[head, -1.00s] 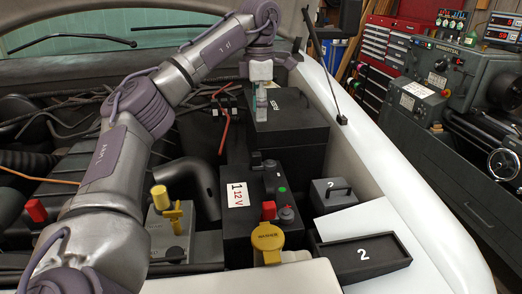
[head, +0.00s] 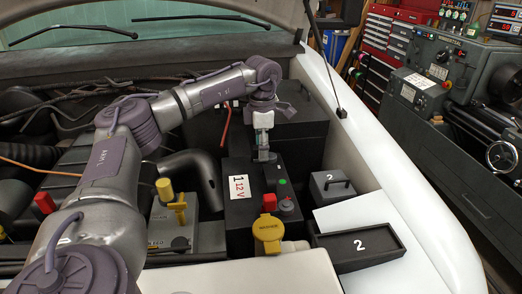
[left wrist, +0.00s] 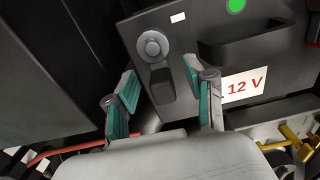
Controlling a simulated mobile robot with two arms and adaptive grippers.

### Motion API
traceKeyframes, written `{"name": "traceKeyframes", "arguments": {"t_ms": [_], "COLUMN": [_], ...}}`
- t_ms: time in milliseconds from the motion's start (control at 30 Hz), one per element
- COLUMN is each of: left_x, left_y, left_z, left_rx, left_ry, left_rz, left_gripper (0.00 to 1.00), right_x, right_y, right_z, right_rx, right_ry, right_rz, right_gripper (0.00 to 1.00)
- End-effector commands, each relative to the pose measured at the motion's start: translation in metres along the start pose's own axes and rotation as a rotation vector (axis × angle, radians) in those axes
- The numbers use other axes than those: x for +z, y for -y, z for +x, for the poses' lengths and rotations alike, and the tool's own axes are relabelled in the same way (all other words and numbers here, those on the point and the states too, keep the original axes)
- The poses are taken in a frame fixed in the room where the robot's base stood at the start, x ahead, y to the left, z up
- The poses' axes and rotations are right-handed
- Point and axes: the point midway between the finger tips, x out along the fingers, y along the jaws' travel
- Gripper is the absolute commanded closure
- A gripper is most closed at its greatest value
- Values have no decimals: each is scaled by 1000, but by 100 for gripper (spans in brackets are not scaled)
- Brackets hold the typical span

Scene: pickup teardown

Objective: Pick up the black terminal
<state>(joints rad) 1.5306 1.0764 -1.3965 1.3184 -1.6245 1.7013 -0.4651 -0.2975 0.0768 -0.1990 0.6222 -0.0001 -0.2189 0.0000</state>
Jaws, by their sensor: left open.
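The black terminal (left wrist: 160,85) shows in the left wrist view as a dark clamp below a round grey post on the black 12 V battery (left wrist: 275,80). My left gripper (left wrist: 165,82) is open, with its teal-padded fingers to either side of the terminal's lower end; I cannot tell if they touch it. In the head view my left gripper (head: 264,156) points down over the far end of the battery (head: 237,215), and hides much of the terminal there. My right gripper is not in view.
A red terminal cover (head: 269,202) and a yellow-capped washer neck (head: 268,232) stand at the battery's near end. A large black box (head: 290,125) stands behind.

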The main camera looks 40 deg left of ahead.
Motion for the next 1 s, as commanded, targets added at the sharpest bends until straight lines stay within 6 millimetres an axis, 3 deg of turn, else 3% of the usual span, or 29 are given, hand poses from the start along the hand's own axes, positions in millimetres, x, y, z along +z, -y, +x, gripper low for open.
{"name": "traceKeyframes", "arguments": {"t_ms": [267, 600, 1000], "left_x": [0, 0, 0], "left_y": [0, 0, 0], "left_z": [5, 5, 2], "left_rx": [0, 0, 2], "left_ry": [1, 1, 3], "left_rz": [0, 1, 0], "left_gripper": [46, 100, 100], "right_x": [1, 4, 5], "right_y": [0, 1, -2], "right_z": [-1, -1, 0], "right_rx": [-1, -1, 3], "right_ry": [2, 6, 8], "right_rz": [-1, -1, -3], "right_gripper": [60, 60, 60]}}
